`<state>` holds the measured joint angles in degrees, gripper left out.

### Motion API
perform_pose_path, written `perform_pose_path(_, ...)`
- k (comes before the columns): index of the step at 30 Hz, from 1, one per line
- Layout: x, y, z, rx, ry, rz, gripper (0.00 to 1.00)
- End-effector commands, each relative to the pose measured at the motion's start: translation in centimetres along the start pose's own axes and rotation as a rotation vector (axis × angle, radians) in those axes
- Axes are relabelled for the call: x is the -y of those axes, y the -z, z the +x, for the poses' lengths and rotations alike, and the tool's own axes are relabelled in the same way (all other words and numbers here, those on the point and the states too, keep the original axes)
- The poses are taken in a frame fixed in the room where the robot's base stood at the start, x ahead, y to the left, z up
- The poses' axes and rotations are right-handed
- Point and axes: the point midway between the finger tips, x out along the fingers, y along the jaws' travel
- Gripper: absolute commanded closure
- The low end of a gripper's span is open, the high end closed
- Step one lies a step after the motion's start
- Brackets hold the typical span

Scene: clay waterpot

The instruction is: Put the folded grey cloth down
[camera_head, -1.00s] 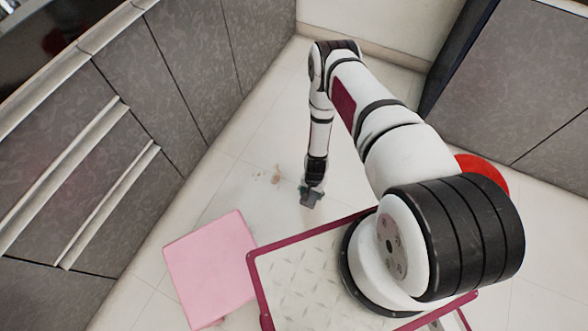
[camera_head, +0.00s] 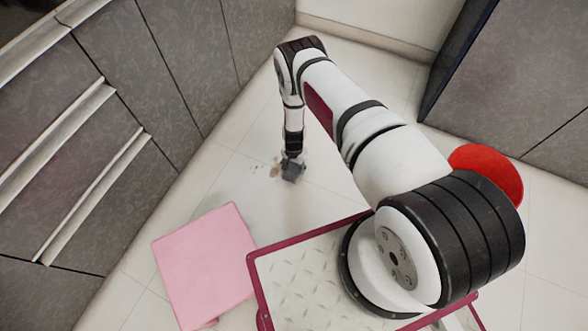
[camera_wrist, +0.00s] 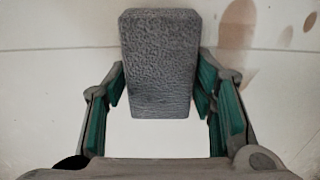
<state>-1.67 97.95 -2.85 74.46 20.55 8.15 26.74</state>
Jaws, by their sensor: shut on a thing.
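The folded grey cloth (camera_wrist: 158,62) is a thick, textured grey block in the wrist view, held between the two green-padded fingers of my gripper (camera_wrist: 158,95). The cloth (camera_head: 293,172) also shows in the head view as a small grey patch at the end of my arm, low over the pale floor. My gripper (camera_head: 291,160) is shut on it. I cannot tell whether the cloth touches the floor. Brownish stains (camera_head: 275,170) lie on the floor just left of the cloth and also show in the wrist view (camera_wrist: 238,40).
A pink square-topped stool (camera_head: 205,262) stands at the lower left. A red round object (camera_head: 488,172) is at the right, partly behind my arm. Grey cabinets (camera_head: 170,60) line the left side, with more at the upper right (camera_head: 500,90).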

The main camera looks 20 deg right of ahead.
Motion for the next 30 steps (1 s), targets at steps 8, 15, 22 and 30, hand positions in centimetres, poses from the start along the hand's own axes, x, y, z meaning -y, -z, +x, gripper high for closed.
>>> perform_pose_path(8,0.1,0.1,0.2,-0.001,0.001,0.000,0.71)
perform_pose_path(15,0.0,0.0,0.5,-0.001,0.001,0.000,0.29)
perform_pose_path(22,0.1,0.0,0.5,-0.001,0.001,0.000,0.29)
perform_pose_path(30,0.1,0.1,-1.6,-0.001,0.001,0.000,0.29)
